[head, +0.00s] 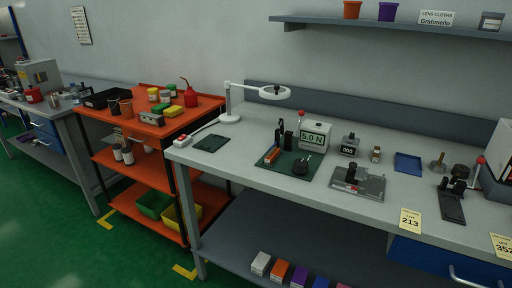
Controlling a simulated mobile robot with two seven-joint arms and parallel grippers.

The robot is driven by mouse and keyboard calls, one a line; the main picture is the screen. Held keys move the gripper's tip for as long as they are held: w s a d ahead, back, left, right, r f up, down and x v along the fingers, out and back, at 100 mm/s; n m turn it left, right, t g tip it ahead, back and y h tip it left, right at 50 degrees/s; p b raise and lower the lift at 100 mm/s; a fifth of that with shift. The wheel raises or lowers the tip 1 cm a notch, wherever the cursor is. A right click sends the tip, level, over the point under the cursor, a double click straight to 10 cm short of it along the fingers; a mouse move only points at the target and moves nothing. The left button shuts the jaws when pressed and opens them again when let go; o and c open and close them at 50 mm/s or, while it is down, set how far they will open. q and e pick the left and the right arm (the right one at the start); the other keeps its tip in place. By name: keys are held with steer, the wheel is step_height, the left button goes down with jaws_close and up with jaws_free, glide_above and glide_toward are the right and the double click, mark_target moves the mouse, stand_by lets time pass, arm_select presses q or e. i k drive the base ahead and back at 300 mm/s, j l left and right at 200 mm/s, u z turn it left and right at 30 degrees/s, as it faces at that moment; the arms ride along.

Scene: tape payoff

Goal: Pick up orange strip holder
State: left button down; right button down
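A small, narrow orange item (271,155), which looks like the orange strip holder, lies on a dark green mat (310,172) on the grey workbench (228,158). It sits near the mat's left side, in front of dark upright parts (279,133). It is small in this view, so its details are hard to tell. Neither of my grippers shows in the head view.
A metal fixture (357,183) stands to the right. A white lamp (262,91) arches behind. An orange cart (148,129) stands left of the bench.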

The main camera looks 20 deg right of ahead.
mark_target(270, 158)
steer(key=i+z, duration=0.15)
steer(key=z, duration=0.25)
steer(key=i+j+z, duration=0.1)
steer(key=z, duration=0.25)
steer(key=i+j+z, duration=0.4)
steer(key=i+j, duration=0.15)
steer(key=j, duration=0.3)
